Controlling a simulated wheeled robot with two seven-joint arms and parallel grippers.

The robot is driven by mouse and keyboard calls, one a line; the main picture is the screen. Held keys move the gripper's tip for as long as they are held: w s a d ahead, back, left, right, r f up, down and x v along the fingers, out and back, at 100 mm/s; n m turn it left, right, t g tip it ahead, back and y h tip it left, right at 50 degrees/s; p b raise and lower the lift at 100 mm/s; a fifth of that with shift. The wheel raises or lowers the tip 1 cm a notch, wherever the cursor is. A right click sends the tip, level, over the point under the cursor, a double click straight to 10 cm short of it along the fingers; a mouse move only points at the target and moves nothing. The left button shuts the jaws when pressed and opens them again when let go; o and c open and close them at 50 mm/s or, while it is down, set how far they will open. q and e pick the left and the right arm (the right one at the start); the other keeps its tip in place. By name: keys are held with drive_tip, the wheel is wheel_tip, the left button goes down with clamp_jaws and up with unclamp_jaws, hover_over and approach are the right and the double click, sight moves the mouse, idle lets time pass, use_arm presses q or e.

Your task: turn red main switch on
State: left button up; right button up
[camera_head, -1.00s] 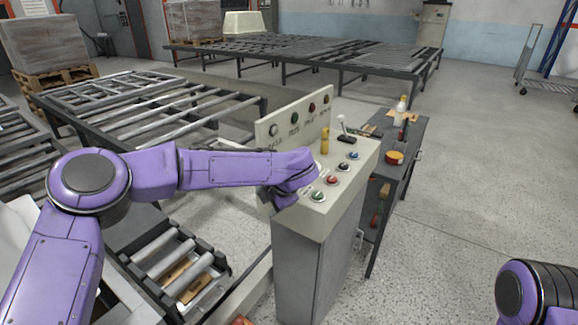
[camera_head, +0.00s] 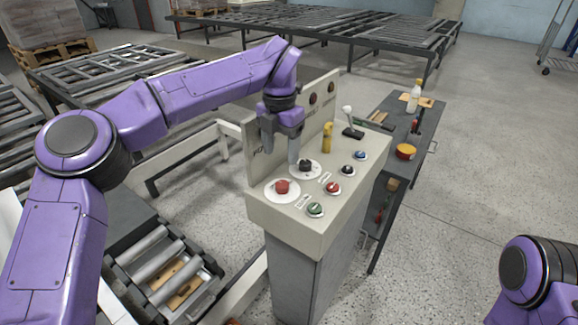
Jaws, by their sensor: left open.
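The control box (camera_head: 262,208) has a sloped light top with several knobs and buttons. A red knob (camera_head: 282,187) on a round white plate sits at its near left corner; it looks like the red main switch. A black knob (camera_head: 305,165) on a similar plate is just behind it. My left gripper (camera_head: 281,154) points down above the panel's back left part, behind the red knob and left of the black knob. Its jaws are open and empty. Whether a fingertip touches the panel, I cannot tell. My right gripper is out of view; only part of my right arm shows at lower right.
A smaller red button (camera_head: 333,188), a green button (camera_head: 316,209), a blue button (camera_head: 360,155) and a yellow upright handle (camera_head: 327,138) share the panel. An upright back plate (camera_head: 325,112) rises behind. A dark workbench (camera_head: 421,135) stands to the right. Roller conveyors lie left and behind.

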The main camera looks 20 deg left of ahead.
sight(282, 183)
use_arm(q)
drive_tip(key=f+p, duration=0.1)
drive_tip(key=f, duration=0.9)
drive_tip(key=shift+w+f, duration=0.1)
drive_tip(key=shift+w, duration=0.1)
drive_tip(key=shift+s, duration=0.1)
drive_tip(key=c, duration=1)
